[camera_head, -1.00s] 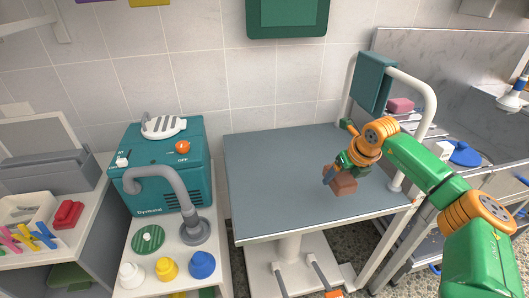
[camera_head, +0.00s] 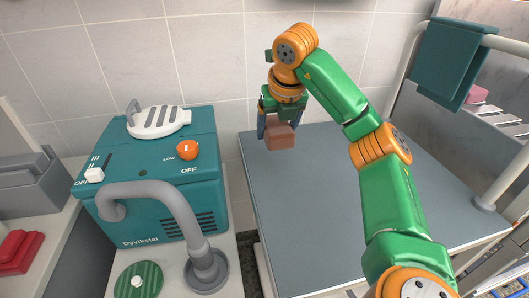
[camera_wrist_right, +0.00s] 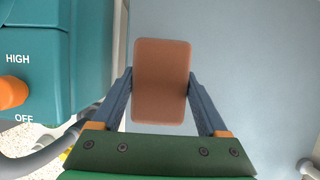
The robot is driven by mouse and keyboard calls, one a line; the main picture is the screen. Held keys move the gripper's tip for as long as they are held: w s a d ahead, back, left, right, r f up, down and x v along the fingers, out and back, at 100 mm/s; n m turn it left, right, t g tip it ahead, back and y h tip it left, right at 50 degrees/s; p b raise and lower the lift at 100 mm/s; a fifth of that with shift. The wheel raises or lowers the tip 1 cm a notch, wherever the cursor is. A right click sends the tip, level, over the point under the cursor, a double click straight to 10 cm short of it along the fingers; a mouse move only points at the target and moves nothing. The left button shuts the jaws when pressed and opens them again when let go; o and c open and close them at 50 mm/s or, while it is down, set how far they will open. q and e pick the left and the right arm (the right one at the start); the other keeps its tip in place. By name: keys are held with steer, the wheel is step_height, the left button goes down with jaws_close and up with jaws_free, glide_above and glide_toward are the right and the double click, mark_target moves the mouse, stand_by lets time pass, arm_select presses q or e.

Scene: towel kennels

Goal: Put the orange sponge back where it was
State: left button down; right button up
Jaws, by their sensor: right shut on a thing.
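The sponge (camera_head: 281,136) is a brownish-orange block. My right gripper (camera_head: 279,128) is shut on it and holds it near the back left corner of the grey-blue table (camera_head: 330,210), seemingly above the top. In the right wrist view the sponge (camera_wrist_right: 161,80) sits between the two dark fingers, its long side pointing away from the gripper. My left gripper is in neither view.
A teal dryer unit (camera_head: 160,190) with a grey hose (camera_head: 160,193) and an orange knob (camera_head: 187,150) stands left of the table. A teal towel (camera_head: 450,60) hangs on the white rail at right. A pink block (camera_head: 476,94) lies beyond it. The tabletop is otherwise clear.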

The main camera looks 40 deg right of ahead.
glide_above(270, 155)
step_height(270, 155, down, 7)
steer(key=shift+d+f, duration=0.1)
step_height(270, 155, down, 3)
steer(key=shift+w+d+r+b, duration=0.1)
steer(key=shift+b, duration=0.25)
steer(key=shift+f, duration=0.35)
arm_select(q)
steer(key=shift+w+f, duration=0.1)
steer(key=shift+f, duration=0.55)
arm_select(e)
steer(key=shift+r, duration=0.1)
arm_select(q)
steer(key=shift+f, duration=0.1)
arm_select(e)
steer(key=shift+f, duration=0.3)
steer(key=o, duration=1.1)
steer(key=shift+a, duration=0.2)
steer(key=shift+d, duration=0.1)
